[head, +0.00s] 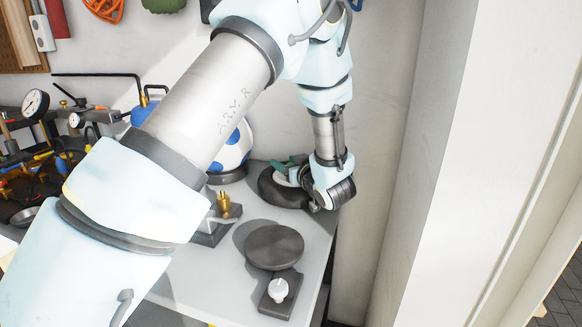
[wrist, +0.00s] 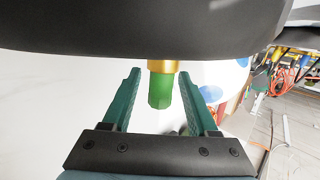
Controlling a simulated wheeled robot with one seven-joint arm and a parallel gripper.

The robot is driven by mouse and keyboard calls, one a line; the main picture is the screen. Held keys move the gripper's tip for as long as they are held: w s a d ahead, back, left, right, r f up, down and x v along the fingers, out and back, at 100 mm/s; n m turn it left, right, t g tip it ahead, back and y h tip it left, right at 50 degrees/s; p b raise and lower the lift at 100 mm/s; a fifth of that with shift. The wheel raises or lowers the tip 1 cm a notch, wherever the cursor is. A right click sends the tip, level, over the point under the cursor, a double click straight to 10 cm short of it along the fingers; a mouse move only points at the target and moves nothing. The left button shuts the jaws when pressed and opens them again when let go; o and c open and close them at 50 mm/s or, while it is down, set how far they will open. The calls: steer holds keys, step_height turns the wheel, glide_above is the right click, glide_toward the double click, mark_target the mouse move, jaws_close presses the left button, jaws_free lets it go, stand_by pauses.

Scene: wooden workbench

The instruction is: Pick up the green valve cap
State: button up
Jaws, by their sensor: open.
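The green valve cap (wrist: 161,91) sits on a brass-coloured stem (wrist: 163,66) in the wrist view, in front of a large black round part that fills the top of the picture. My gripper (wrist: 160,76) is open, with one teal finger on each side of the cap. Gaps show between the cap and both fingers. In the head view, my gripper (head: 285,169) is at a black, tyre-like ring (head: 280,193) at the back right of the bench. I cannot make out the cap there.
A blue-and-white ball (head: 234,150) is behind. Tools crowd the left. The wall is close on the right.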

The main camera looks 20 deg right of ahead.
jaws_close()
stand_by(0.4)
